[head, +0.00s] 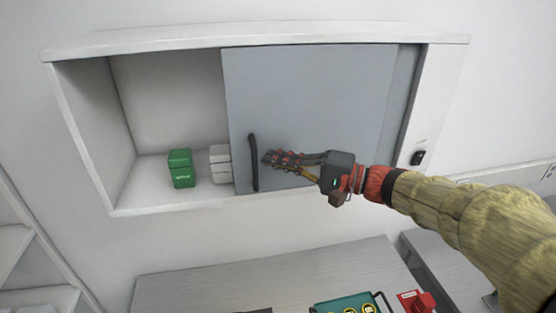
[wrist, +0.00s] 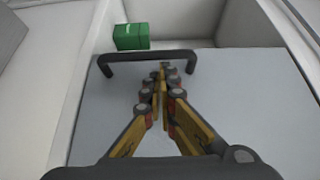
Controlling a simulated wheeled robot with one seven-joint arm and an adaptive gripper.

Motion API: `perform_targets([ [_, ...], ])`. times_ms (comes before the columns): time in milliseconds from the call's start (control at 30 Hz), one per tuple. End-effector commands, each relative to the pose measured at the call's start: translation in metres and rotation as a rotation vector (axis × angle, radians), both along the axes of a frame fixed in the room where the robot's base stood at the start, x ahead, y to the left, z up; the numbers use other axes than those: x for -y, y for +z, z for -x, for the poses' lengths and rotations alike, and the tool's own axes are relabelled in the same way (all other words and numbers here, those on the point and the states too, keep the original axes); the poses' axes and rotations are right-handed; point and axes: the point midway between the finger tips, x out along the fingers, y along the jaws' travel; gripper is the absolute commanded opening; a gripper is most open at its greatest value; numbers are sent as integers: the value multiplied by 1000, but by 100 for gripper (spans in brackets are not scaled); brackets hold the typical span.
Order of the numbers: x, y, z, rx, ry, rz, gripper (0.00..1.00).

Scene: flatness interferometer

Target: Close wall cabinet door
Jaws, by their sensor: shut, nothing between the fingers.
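The wall cabinet (head: 85,125) is white, and its left part stands open. Its grey sliding door (head: 320,95) covers the middle and right of the front; the door also shows in the wrist view (wrist: 95,125). A dark bar handle (head: 253,163) runs upright near the door's left edge. In the wrist view the handle (wrist: 147,54) lies across, just beyond the fingertips. My gripper (head: 268,158) is shut and empty, just right of the handle in front of the door. In the wrist view its fingertips (wrist: 163,72) meet. I cannot tell whether they touch the handle or the door.
A green box (head: 181,168) and a white stacked item (head: 220,164) stand inside the open part. A dark switch (head: 418,158) sits on the cabinet's right frame. Below are a grey surface (head: 215,275), a teal case (head: 347,303) and a red item (head: 417,301).

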Motion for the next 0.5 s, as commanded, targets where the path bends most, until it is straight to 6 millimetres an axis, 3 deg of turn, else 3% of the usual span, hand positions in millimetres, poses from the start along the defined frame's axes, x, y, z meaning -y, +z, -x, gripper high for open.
perform_targets([
  [267, -12, -2, 4, 3, 2, 1, 0],
  [500, -57, -7, 18, 4, 6, 0, 0],
])
